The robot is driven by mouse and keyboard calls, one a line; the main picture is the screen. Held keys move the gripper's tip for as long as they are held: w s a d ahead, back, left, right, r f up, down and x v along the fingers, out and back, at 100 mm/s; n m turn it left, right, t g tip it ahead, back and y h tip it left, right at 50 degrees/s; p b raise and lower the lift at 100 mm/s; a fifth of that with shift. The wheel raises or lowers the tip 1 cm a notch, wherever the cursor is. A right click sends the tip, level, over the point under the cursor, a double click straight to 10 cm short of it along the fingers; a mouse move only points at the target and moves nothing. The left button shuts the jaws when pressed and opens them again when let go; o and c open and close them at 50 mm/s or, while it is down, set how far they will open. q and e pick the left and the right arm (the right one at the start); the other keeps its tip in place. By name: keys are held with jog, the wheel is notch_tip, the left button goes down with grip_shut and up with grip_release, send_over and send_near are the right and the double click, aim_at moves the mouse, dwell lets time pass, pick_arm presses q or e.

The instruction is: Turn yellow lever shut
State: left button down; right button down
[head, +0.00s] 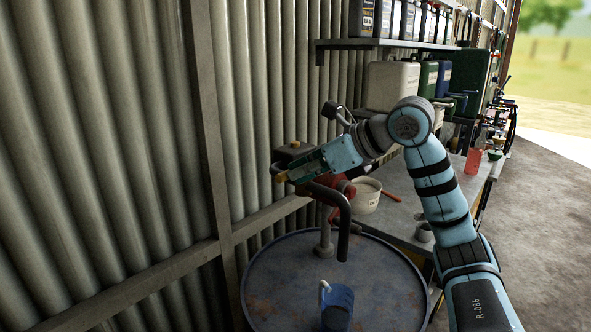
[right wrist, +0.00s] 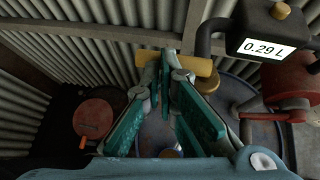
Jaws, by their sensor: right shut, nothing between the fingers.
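The yellow lever (right wrist: 205,66) lies crosswise just beyond my right gripper's fingertips in the right wrist view; a small yellow end (head: 282,177) shows in the head view. My right gripper (head: 290,172) is shut with nothing between its fingers, and its tips are at the lever. In the right wrist view the fingertips (right wrist: 165,62) meet near the lever's middle; I cannot tell whether they touch it. The dark meter box (right wrist: 268,28) reads 0.29 L. The dark spout (head: 343,243) bends down above a blue jug (head: 338,308) on the drum top. My left gripper is out of view.
The blue drum top (head: 275,277) stands against the corrugated wall (head: 120,120). A red pump body (right wrist: 290,78) is beside the meter. A bench (head: 395,212) with a white bucket (head: 365,197) stands behind, under a shelf (head: 385,43) of containers. Open floor (head: 545,200) lies right.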

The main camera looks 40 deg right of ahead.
jog(key=a+v, duration=0.1)
jog(key=v, duration=1.3)
jog(key=shift+s+f, duration=0.1)
jog(key=shift+s, duration=0.05)
